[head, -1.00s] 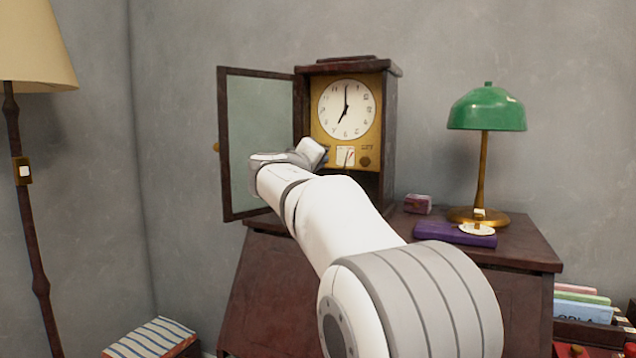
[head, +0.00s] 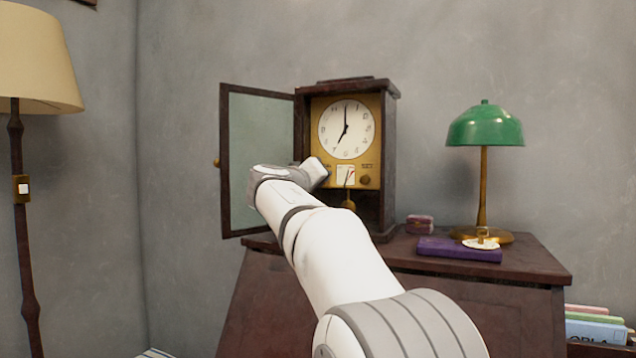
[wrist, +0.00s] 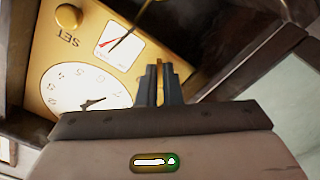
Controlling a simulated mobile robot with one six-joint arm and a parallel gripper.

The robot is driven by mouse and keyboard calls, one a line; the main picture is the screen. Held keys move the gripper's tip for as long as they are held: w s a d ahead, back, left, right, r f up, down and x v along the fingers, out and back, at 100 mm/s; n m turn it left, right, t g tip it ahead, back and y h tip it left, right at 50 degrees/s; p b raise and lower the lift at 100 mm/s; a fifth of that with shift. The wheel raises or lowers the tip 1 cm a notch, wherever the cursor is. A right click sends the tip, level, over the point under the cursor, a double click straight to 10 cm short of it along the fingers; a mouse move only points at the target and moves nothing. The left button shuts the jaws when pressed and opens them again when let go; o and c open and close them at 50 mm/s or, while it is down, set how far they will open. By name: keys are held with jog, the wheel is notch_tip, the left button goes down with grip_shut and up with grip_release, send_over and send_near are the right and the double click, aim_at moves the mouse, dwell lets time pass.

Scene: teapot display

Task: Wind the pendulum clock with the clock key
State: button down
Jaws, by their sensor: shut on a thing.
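The pendulum clock (head: 388,120) stands on a dark wooden desk, its glass door (head: 258,150) swung open to the left. Its white dial (head: 346,129) is set in a brass plate, with a small gauge and a round SET knob (wrist: 68,17) below. My gripper (head: 322,172) is at the lower left of the plate. In the wrist view my gripper (wrist: 163,85) is shut on a small brass piece, seemingly the clock key (wrist: 162,68), of which only a sliver shows between the fingers. I cannot tell whether it touches or enters the plate.
A green lamp (head: 485,127), a purple book (head: 440,250) and a small reddish box (head: 419,224) stand right of the clock on the desk (head: 530,262). A floor lamp (head: 17,190) stands at the left. The open door is close to my wrist's left.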

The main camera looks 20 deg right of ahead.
jog(key=c, duration=1.6)
grip_release()
jog(key=v, duration=0.7)
jog(key=shift+s+a, duration=0.25)
jog(key=shift+s, duration=0.05)
